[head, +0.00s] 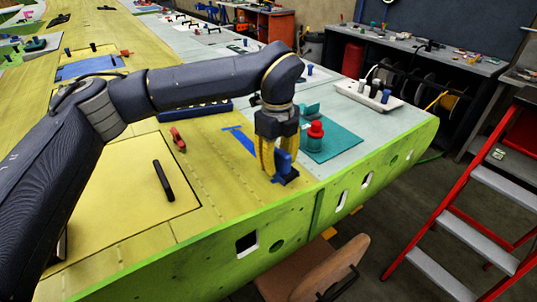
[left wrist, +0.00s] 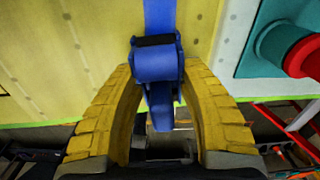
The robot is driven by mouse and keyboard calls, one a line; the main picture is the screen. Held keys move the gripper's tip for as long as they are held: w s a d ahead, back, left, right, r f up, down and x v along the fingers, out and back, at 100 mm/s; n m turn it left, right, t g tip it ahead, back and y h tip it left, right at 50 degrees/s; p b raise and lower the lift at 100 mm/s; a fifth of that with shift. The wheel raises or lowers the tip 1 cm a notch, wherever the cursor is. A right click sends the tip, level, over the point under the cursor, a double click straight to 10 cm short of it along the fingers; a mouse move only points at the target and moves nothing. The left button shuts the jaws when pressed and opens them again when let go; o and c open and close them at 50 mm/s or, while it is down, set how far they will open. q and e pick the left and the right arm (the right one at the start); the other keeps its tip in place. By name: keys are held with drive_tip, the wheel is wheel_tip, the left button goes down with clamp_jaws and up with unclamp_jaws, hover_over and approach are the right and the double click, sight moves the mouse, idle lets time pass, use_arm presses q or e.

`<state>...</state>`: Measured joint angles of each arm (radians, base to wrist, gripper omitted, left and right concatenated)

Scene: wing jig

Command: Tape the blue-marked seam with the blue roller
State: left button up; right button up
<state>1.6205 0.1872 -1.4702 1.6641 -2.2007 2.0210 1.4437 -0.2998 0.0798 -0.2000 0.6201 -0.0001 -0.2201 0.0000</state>
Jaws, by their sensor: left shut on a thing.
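The blue roller (head: 284,165) is between the yellow fingers of my left gripper (head: 273,160), low over the wing panel near its green front edge. In the left wrist view the roller (left wrist: 156,62) sits between both curved fingers, so the left gripper is shut on it. A blue strip (head: 240,138) lies on the yellow skin behind and left of the gripper. In the left wrist view a blue strip (left wrist: 160,14) runs straight up from the roller. Whether it is seam marking or laid tape I cannot tell. The roller's contact with the skin is hidden. My right gripper is not in view.
A teal mat (head: 343,144) with a red-topped teal piece (head: 316,130) lies just right of the gripper. A white tray (head: 390,104) of bottles stands beyond. A red clamp (head: 178,139) and black handle (head: 163,180) are left. A red ladder (head: 445,190) stands at the right.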

use_arm(q)
drive_tip(key=shift+w+r, duration=0.1)
drive_tip(key=shift+r, duration=3.8)
drive_tip(key=shift+a, duration=0.1)
